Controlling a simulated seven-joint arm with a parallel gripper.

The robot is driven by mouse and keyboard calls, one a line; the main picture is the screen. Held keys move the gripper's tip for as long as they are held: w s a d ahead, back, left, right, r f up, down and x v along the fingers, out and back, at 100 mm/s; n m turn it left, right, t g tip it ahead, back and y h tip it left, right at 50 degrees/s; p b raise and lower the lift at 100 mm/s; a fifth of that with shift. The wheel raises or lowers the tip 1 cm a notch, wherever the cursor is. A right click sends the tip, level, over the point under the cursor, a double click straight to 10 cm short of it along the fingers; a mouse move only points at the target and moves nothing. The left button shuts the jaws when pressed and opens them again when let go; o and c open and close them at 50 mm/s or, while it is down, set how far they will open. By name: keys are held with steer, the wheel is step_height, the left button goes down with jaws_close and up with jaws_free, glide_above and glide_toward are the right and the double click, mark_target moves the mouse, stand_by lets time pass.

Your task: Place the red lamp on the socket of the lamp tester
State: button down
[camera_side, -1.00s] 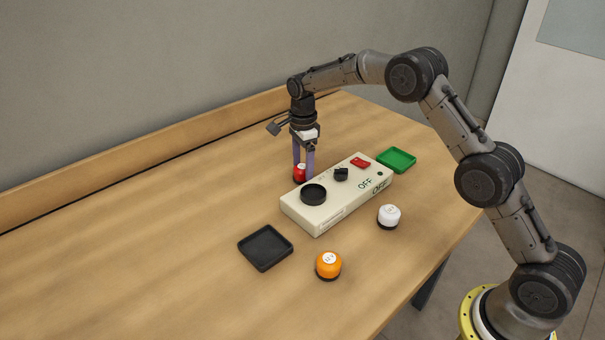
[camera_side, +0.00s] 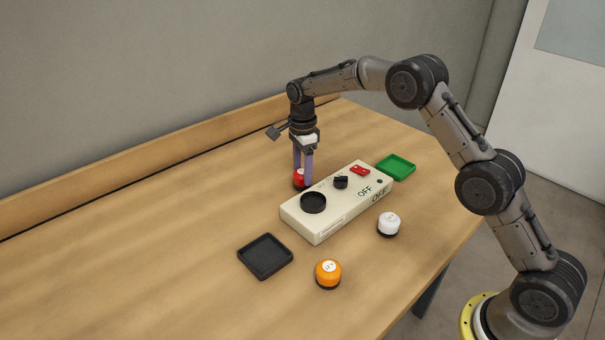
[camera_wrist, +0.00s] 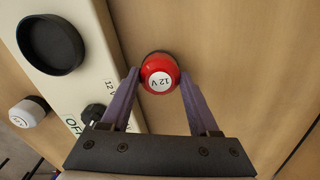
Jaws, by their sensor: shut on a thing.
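The red lamp (camera_side: 299,176) stands on the table just behind the lamp tester (camera_side: 295,215). In the wrist view the lamp (camera_wrist: 161,68) shows a white top label reading 12 V. My gripper (camera_side: 302,178) points straight down and is shut on the red lamp, with one finger on each side of it; the fingers partly hide it in the side view. The tester is a cream box with a round black socket (camera_side: 313,202) at its near left end. The socket is empty, and also shows at the upper left of the wrist view (camera_wrist: 54,44).
On the tester are a black knob (camera_side: 341,182) and a red switch (camera_side: 360,170); its label reads OFF. A white lamp (camera_side: 389,223) and an orange lamp (camera_side: 328,273) stand in front. A black tray (camera_side: 265,257) lies left, a green tray (camera_side: 396,167) right. The table's left is clear.

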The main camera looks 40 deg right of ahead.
step_height(320, 180, up, 3)
steer(key=shift+f, duration=0.2)
steer(key=s+a+r, duration=0.2)
steer(key=s+r, duration=0.5)
steer(key=s, duration=0.5)
steer(key=s+a+r, duration=0.3)
steer(key=s+r, duration=0.5)
steer(key=s, duration=0.4)
steer(key=w+f, duration=0.3)
steer(key=w, duration=0.1)
steer(key=w+f, duration=0.3)
steer(key=w, duration=0.1)
steer(key=w+a+f, duration=0.1)
steer(key=w+f, duration=0.2)
steer(key=w, duration=0.2)
steer(key=shift+f, duration=0.15)
steer(key=shift+w+f, duration=0.15)
steer(key=shift+f, duration=0.8)
steer(key=shift+w+f, duration=0.1)
steer(key=shift+f, duration=0.8)
steer(key=shift+f, duration=0.1)
